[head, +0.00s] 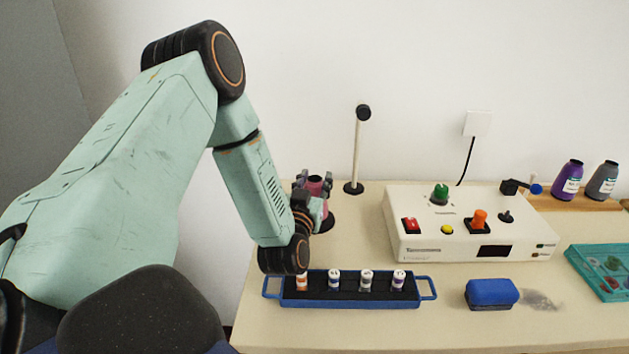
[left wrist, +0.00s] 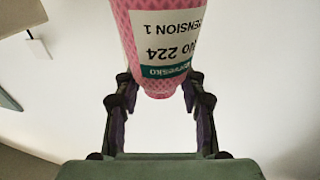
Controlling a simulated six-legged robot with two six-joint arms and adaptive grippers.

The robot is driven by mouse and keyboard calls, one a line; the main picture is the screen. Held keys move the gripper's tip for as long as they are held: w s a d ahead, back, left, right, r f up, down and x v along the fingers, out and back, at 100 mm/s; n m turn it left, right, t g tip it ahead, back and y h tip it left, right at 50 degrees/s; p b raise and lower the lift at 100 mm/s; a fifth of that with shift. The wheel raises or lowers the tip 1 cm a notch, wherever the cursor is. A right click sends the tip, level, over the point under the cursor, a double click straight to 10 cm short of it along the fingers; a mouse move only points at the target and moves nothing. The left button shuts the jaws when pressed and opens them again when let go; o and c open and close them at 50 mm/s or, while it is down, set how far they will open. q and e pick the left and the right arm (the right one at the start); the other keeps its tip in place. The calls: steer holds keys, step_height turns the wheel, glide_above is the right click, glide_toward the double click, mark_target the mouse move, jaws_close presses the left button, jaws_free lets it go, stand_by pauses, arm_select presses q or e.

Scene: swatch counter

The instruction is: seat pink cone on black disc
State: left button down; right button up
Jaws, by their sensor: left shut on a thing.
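The pink cone (head: 318,188) is held in my left gripper (head: 313,184) at the back left of the counter. In the left wrist view the pink cone (left wrist: 155,35) carries a white and teal label that reads upside down, and the fingers of the left gripper (left wrist: 157,88) stand on either side of it. My right gripper is not in view.
A thin post (head: 357,145) stands just behind the gripper. A blue tray (head: 350,303) with several small spools lies in front. A white control box (head: 430,245) and a blue block (head: 491,293) are to the right. Purple (head: 568,182) and grey (head: 602,184) cones stand at the far right.

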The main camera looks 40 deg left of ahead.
arm_select(q)
steer(key=shift+s+r, duration=0.1)
stand_by(0.3)
steer(key=c, duration=0.7)
jaws_free()
step_height(320, 180, up, 10)
stand_by(0.8)
